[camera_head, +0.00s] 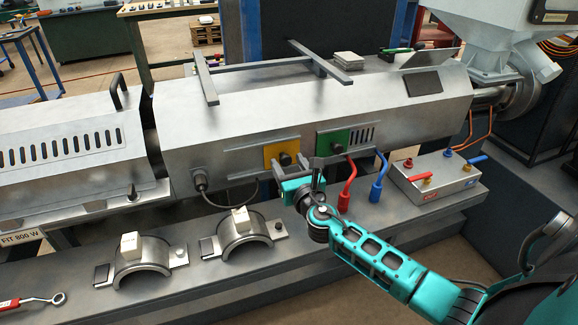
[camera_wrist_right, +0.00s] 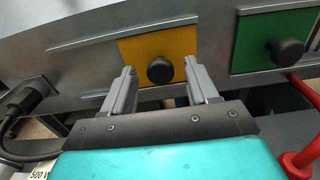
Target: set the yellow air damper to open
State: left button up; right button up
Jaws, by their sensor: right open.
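The yellow air damper (camera_head: 271,152) is a square plate with a round black knob, set in the front face of the silver barrel cover. In the right wrist view, the yellow plate (camera_wrist_right: 133,50) lies straight ahead, with its black knob (camera_wrist_right: 161,70) right of the plate's middle. My right gripper (camera_head: 290,166) is open just in front of the yellow damper. In the right wrist view its fingers (camera_wrist_right: 161,82) stand apart, one to each side of the knob, with nothing held between them. I cannot tell how near the fingertips are to the plate. My left gripper is out of view.
A green damper plate (camera_head: 325,142) with a similar knob sits just right of the yellow one. Red (camera_head: 350,178) and blue (camera_head: 379,182) bent leads stand close right of my gripper. A control box (camera_head: 440,182) and half-round clamps (camera_head: 246,232) rest on the ledge below.

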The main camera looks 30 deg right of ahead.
jog(key=shift+w, duration=0.1)
jog(key=shift+c, duration=0.3)
grip_shut()
dwell(0.4)
